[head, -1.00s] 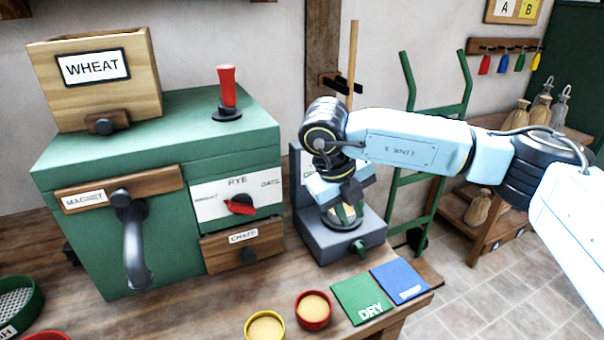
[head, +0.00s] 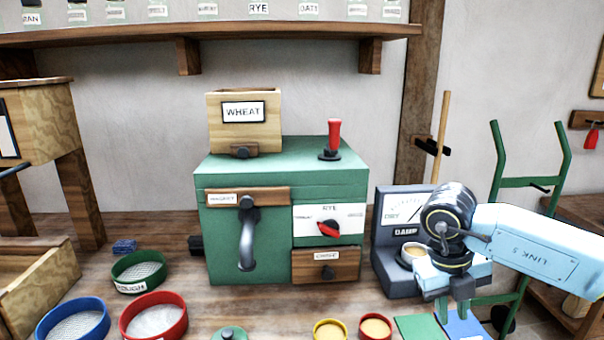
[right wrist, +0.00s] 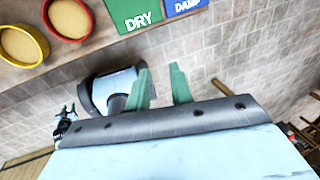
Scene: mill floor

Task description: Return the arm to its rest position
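My right arm comes in from the right in the head view. Its gripper (head: 458,306) points down over the bench's right front part, close in front of the grey meter (head: 392,284). In the right wrist view the two green fingers of this gripper (right wrist: 161,88) stand apart with nothing between them. A small pan of tan meal (head: 412,254) shows at the meter, partly behind the wrist. My left arm is not in the head view. A small dark shape with greenish tips at the wrist view's left edge may be my left gripper; its state is unclear.
A green mill (head: 228,246) with a wheat hopper (head: 243,137) stands mid-bench. Yellow (head: 331,329) and red (head: 375,327) bowls and green (head: 418,328) and blue (head: 464,325) mats lie near the gripper. Sieves lie left. A green hand truck (head: 528,183) stands right.

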